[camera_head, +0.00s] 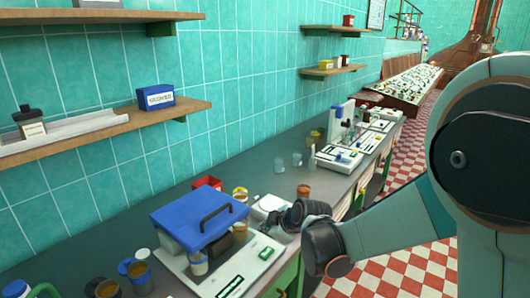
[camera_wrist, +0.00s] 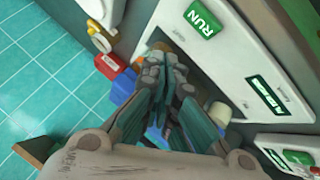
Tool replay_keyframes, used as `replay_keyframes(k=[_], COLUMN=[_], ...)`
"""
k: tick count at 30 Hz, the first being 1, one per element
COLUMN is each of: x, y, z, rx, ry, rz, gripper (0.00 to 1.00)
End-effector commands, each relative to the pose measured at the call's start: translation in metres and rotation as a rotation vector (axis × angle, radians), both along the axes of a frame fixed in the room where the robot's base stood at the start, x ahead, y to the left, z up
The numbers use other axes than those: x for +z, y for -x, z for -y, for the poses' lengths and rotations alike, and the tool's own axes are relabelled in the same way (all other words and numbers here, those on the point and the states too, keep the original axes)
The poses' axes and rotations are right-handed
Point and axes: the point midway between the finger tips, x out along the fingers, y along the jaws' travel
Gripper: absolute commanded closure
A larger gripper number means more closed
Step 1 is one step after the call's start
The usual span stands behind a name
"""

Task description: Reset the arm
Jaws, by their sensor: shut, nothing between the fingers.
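My gripper (camera_head: 285,215) is over the bench at the lower middle of the head view, beside the blue-lidded machine. In the wrist view my gripper (camera_wrist: 172,68) shows its dark, ribbed fingers closed together with nothing held between them. The arm reaches in from the right of the head view. The fingers hide part of the white machine (camera_wrist: 235,62) behind them in the wrist view. I cannot tell the exact gap between the fingers and the machine.
The blue-lidded machine (camera_head: 200,217) stands close left of my gripper. A red box (camera_head: 207,183), small cups (camera_head: 303,190) and another white machine (camera_head: 340,158) are along the grey bench. Wall shelves (camera_head: 130,125) are at left. The checkered floor (camera_head: 400,262) is clear at right.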

Motion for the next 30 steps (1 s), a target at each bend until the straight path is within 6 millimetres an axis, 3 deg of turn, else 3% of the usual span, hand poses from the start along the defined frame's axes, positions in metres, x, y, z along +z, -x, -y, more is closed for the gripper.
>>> replay_keyframes(k=[6, 15, 22, 30], x=[0.048, 0.094, 0.113, 0.115], y=[0.042, 0.114, 0.175, 0.248], z=[0.040, 0.094, 0.131, 0.168], rx=[-0.180, -0.460, -0.679, -0.936], ry=[-0.065, -0.169, -0.252, -0.355], rz=[-0.079, -0.178, -0.234, -0.279], gripper=[1.00, 1.00, 1.00, 1.00])
